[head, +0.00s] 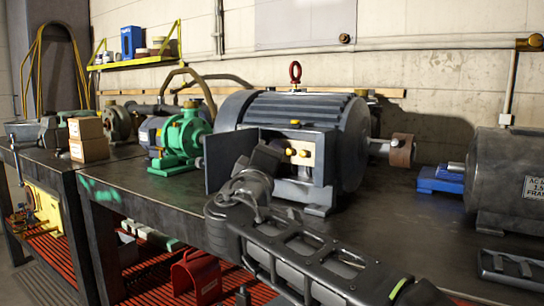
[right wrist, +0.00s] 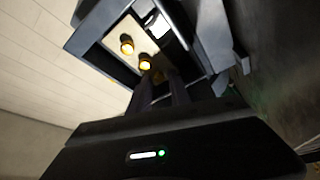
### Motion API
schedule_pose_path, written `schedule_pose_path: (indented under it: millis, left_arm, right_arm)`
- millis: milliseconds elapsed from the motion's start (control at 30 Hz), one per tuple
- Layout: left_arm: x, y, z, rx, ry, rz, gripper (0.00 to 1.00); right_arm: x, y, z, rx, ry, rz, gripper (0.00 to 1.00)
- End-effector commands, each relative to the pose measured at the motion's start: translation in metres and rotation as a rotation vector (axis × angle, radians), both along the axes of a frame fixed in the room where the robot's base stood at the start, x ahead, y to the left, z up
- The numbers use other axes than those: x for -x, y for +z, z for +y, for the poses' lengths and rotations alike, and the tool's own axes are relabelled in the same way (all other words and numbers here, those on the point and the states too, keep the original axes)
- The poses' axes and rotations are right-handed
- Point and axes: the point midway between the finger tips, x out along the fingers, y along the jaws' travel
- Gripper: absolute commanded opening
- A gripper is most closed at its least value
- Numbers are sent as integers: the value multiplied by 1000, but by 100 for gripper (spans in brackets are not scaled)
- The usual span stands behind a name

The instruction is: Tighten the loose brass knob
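A large dark grey motor (head: 325,120) stands on the workbench with its terminal box (head: 325,150) open toward me. Inside, brass knobs (head: 304,153) sit on a pale plate. In the right wrist view two knobs show clearly, one upper left (right wrist: 127,45) and one nearer the middle (right wrist: 145,62). A dimmer yellowish spot beside the fingertips may be a third knob. My right gripper (head: 262,160) is at the front of the box, and its dark fingers (right wrist: 165,82) reach toward the row of knobs. Their tips are too dark to tell whether they are closed on one. My left gripper is out of view.
The box's open door (head: 231,161) stands at its left, close to my right gripper. A green pump (head: 181,138) and cardboard boxes (head: 88,139) are to the left. Another grey motor (head: 500,175) is at the right. Bare bench top (head: 400,215) lies between the motors.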

Motion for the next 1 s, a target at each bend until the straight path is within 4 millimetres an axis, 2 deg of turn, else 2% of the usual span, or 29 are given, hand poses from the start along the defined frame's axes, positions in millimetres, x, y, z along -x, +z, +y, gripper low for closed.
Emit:
schedule_pose_path:
  millis: [167, 400, 533, 1000]
  left_arm:
    - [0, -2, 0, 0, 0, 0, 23]
    - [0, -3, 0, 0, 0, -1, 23]
    - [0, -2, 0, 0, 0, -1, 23]
    - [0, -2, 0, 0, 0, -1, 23]
  right_arm:
    - [16, -2, 5, 1, 3, 0, 23]
    - [53, -8, 15, 0, 4, -1, 23]
    - [68, -11, 19, 0, 3, 1, 23]
    - [74, -13, 21, 0, 2, 1, 23]
